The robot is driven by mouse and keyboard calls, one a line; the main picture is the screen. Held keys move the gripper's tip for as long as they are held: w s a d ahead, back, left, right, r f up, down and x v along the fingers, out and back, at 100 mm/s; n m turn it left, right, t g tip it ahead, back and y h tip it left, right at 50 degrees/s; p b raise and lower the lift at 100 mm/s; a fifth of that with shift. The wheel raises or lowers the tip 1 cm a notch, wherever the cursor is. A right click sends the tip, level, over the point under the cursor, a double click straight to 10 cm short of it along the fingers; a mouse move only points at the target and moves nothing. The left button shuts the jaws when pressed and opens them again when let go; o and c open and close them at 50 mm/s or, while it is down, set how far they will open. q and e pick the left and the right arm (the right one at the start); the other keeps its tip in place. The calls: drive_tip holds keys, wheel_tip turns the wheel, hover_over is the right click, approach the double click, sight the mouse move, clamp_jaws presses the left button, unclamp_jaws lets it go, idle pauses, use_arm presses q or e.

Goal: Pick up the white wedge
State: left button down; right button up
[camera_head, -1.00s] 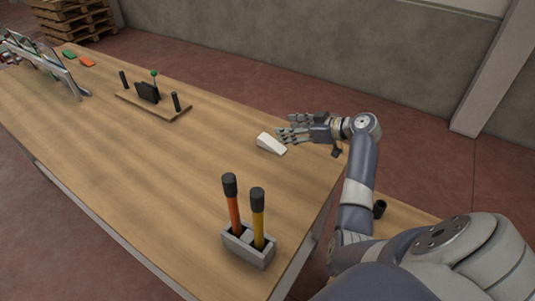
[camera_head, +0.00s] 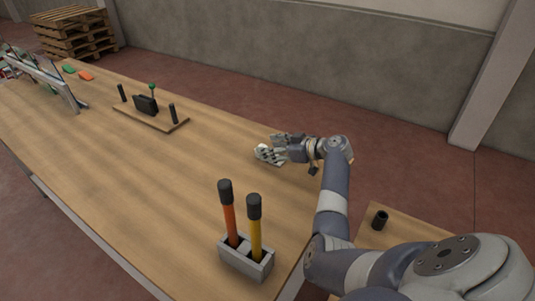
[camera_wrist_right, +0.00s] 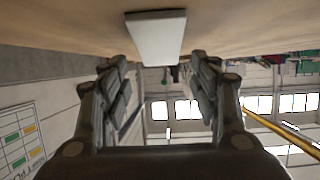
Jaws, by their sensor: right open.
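The white wedge (camera_head: 262,150) lies on the wooden workbench (camera_head: 150,190), near its far right edge. My right gripper (camera_head: 277,149) is at the wedge and hides much of it in the head view. In the right wrist view the wedge (camera_wrist_right: 157,38) shows at the top middle, on the bench top and ahead of the gap between the fingers. The right gripper (camera_wrist_right: 160,88) is open, with one finger on each side and nothing between them. I cannot tell whether a finger touches the wedge. My left gripper is not in view.
A grey holder (camera_head: 246,260) with an orange-handled and a yellow-handled tool stands at the near bench edge. A wooden board with black posts and a green-knobbed clamp (camera_head: 147,103) lies farther left. A rack (camera_head: 62,85) stands at the far left. The middle of the bench is clear.

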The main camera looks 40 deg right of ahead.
drive_tip(key=shift+p+x, duration=0.3)
drive_tip(key=shift+x, duration=1.7)
drive_tip(key=shift+s+f, duration=0.1)
drive_tip(key=c, duration=1.2)
